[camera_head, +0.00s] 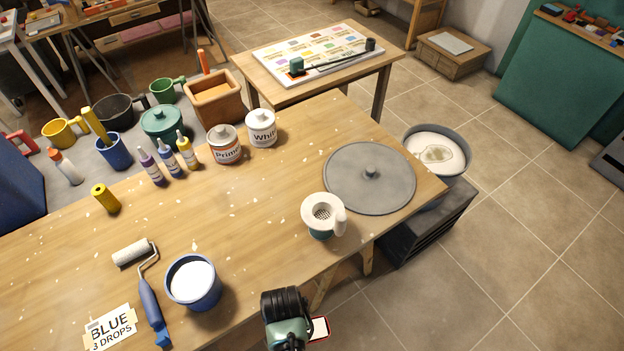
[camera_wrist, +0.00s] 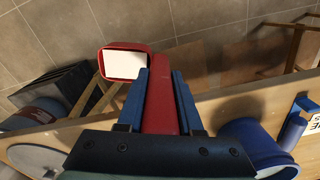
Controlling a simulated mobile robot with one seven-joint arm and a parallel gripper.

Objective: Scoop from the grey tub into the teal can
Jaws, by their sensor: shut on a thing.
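My gripper (camera_head: 296,328) is beyond the table's front edge, at the bottom of the head view. In the wrist view its blue fingers (camera_wrist: 163,95) are shut on the red handle of a scoop (camera_wrist: 160,70). The scoop's red-rimmed head (camera_head: 320,328) shows a flat white surface, seemingly white contents. The grey tub (camera_head: 464,136) stands beyond the table's right end, with whitish material and a beige patch inside. The teal can (camera_head: 320,236) stands near the table's front right edge; a white strainer-like piece (camera_head: 322,203) sits on top and hides its opening.
A round grey lid (camera_head: 345,180) lies between can and tub. The tub stands on a dark crate (camera_head: 425,235). A blue pail of white (camera_head: 195,300), a roller (camera_head: 150,290) and a BLUE card (camera_head: 110,328) are at the left. Tins (camera_head: 223,150) and bottles stand behind. The table's middle is clear.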

